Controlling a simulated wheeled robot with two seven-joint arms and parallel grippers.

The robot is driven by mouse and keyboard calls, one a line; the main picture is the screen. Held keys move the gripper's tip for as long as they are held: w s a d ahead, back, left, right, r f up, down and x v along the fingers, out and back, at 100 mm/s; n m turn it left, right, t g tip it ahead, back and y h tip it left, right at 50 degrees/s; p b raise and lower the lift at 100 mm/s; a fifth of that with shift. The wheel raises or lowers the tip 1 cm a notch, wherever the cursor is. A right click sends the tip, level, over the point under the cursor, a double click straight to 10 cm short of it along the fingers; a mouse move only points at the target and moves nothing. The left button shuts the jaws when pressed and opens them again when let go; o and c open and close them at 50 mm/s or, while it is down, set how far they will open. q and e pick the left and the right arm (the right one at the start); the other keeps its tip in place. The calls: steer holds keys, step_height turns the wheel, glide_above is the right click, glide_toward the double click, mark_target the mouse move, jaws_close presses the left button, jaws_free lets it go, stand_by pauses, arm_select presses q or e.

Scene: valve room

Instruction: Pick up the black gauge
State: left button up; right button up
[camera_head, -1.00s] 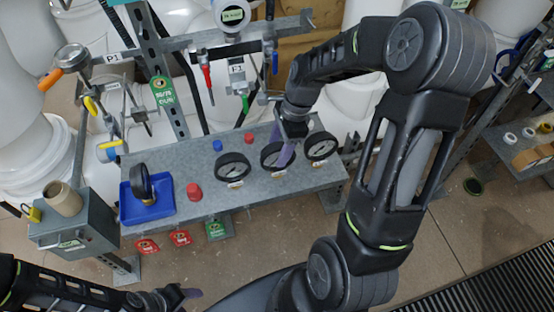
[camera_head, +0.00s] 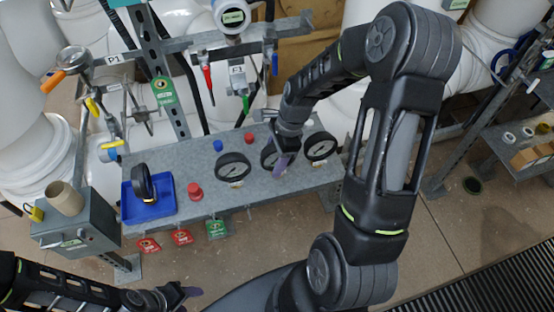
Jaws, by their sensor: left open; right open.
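Another black gauge (camera_head: 142,181) stands upright in a blue tray (camera_head: 160,209) at the shelf's left end. My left gripper (camera_head: 190,292) is open and empty at the bottom, well below the shelf.
The grey shelf (camera_head: 212,196) also carries a red knob (camera_head: 195,191), another red one (camera_head: 249,138) and a blue one (camera_head: 218,146). Red and green tags hang from its front edge. A grey box (camera_head: 75,230) with a cardboard roll stands left. Pipes and a rail rise behind.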

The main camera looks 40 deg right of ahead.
jaws_close()
stand_by(0.6)
steer(key=shift+r, duration=0.1)
step_height(320, 180, up, 28)
steer(key=b, duration=0.1)
stand_by(0.6)
stand_by(0.4)
steer(key=c, duration=0.7)
jaws_free()
jaws_close()
